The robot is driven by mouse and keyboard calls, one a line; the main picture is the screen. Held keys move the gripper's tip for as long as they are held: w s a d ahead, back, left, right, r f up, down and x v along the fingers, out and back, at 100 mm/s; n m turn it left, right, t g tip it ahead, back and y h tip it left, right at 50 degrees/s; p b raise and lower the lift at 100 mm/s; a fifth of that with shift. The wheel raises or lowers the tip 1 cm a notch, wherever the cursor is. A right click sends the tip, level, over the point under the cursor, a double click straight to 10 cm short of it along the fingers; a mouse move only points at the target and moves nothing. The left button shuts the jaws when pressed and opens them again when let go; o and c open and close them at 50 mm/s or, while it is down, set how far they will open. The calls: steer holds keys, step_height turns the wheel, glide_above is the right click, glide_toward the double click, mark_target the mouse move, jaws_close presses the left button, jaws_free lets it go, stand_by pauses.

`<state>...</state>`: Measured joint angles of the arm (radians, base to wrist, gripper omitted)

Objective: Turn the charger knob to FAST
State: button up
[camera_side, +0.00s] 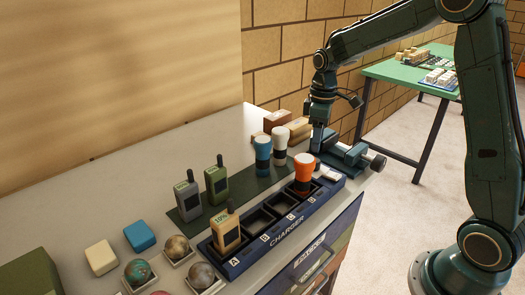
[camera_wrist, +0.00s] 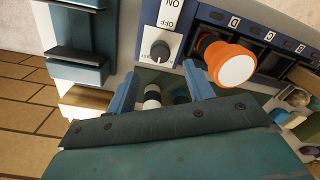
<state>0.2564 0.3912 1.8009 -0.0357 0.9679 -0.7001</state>
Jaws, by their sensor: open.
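The charger (camera_side: 262,243) is a long dark blue unit with lettered bays along the front of the bench; its end also shows in the wrist view (camera_wrist: 232,18). A round dark grey knob (camera_wrist: 158,49) sits on a light panel at that end, beside a white ON/OFF label (camera_wrist: 171,14). The lettering by the knob is too small to read, so its setting cannot be told. My gripper (camera_wrist: 160,76) is open, its two blue fingers apart and short of the knob. In the side view my gripper (camera_side: 318,143) points down near the charger's far end, and the knob cannot be made out.
An orange torch (camera_side: 304,174) stands in the charger's far bay, close to the knob. A tan radio (camera_side: 226,232) is in bay A. Blue (camera_side: 263,155) and white (camera_side: 280,143) torches stand behind on a green mat. A teal vise (camera_side: 350,157) is right of my gripper.

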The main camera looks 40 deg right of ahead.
steer(key=shift+a+f, duration=0.1)
steer(key=shift+f, duration=3.5)
steer(key=c, duration=1)
